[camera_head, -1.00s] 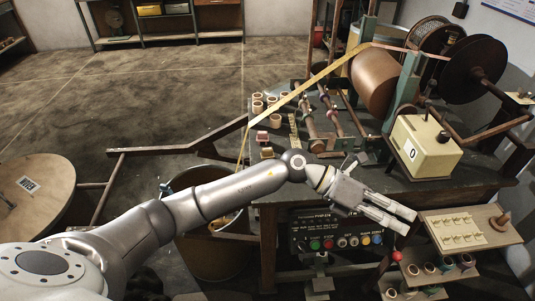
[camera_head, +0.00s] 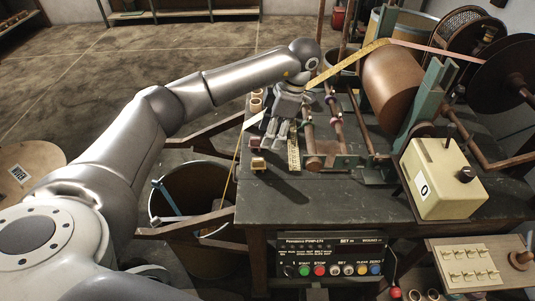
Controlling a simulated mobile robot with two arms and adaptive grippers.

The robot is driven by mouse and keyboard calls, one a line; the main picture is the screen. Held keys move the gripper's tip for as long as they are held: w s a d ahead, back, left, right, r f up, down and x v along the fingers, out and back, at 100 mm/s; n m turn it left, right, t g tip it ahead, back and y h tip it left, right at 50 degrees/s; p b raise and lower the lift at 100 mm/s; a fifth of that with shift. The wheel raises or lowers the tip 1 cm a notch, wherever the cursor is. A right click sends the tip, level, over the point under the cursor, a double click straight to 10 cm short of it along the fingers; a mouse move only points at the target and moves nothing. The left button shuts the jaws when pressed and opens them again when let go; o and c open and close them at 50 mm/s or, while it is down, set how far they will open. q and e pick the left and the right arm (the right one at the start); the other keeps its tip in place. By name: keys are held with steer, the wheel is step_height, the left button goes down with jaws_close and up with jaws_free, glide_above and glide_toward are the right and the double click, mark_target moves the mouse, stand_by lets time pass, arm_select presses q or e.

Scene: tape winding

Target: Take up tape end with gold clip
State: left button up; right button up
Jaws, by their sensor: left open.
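A yellow tape (camera_head: 345,65) runs from the top of the copper-brown drum (camera_head: 393,85) down to the left and passes behind my left arm. A thin length of it (camera_head: 231,178) hangs past the bench's left edge into the bin. I cannot make out a gold clip on its end. My left gripper (camera_head: 273,147) is open and points down over the bench's left part, just left of a pale marked strip (camera_head: 294,155). Nothing shows clearly between its fingers. My right gripper is not in view.
Small blocks (camera_head: 258,164) lie just below the gripper. A cream box with a dial (camera_head: 440,182) stands on the right of the bench. A control panel (camera_head: 331,258) is at the front. A board with several small clips (camera_head: 466,266) sits at lower right. The bench's front middle is clear.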

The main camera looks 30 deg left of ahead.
mark_target(259, 159)
arm_select(q)
steer(key=s+f, duration=0.1)
steer(key=f, duration=0.1)
steer(key=s+a+f, duration=0.1)
steer(key=shift+s+f, duration=0.1)
steer(key=shift+f, duration=0.3)
steer(key=shift+a+f, duration=0.1)
steer(key=shift+f, duration=0.2)
steer(key=p+x, duration=0.2)
steer(key=x, duration=0.2)
steer(key=shift+s+f, duration=0.25)
steer(key=shift+f, duration=0.35)
steer(key=shift+c, duration=2)
steer(key=c, duration=0.5)
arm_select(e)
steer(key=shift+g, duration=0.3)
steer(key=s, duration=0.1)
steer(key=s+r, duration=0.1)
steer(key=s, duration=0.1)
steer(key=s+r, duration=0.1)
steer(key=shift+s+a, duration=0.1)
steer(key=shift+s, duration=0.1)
arm_select(q)
steer(key=shift+r, duration=0.1)
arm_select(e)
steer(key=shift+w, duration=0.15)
